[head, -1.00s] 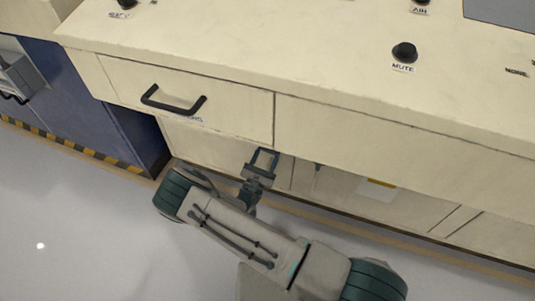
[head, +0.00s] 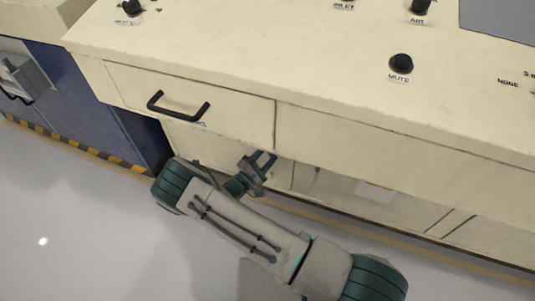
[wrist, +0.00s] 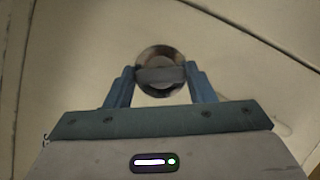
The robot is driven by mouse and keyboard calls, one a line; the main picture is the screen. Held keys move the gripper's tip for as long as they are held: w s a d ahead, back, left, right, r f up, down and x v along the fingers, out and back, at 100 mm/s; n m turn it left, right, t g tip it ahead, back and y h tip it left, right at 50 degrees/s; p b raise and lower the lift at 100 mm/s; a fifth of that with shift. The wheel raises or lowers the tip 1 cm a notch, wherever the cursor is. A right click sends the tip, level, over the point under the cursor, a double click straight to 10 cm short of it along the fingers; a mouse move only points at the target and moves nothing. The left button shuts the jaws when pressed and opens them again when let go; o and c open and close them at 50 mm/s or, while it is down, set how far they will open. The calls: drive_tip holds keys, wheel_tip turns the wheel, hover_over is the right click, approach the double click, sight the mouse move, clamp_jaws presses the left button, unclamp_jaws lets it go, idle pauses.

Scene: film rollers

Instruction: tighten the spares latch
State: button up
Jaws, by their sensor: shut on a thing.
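The spares latch (wrist: 160,75) is a round metal disc with a raised grip bar across it, set in a cream panel. In the wrist view the bar lies level between my two blue fingers, which close on its ends. My gripper (wrist: 160,78) is shut on the latch, and its fingers cover the disc's lower sides. In the head view my gripper (head: 266,163) is at the cabinet front, below the drawer, rolled to one side. The latch itself is hidden there.
A drawer with a black handle (head: 178,105) is above my gripper. The cream countertop (head: 270,70) overhangs it and carries black knobs, one marked MUTE (head: 401,64). A blue cabinet (head: 95,120) stands at the left. The grey floor (head: 70,220) in front is clear.

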drive_tip(key=m+g+p, duration=0.1)
drive_tip(key=m, duration=0.3)
drive_tip(key=shift+a+r+m+g+y+p, duration=0.1)
drive_tip(key=shift+a+m+g+y+p, duration=0.05)
drive_tip(key=shift+m+g+y+p, duration=0.2)
drive_tip(key=shift+m, duration=0.25)
drive_tip(key=o, duration=1)
drive_tip(key=p+v, duration=0.2)
drive_tip(key=v, duration=1.1)
drive_tip(key=shift+s+a, duration=0.25)
drive_tip(key=shift+a, duration=0.05)
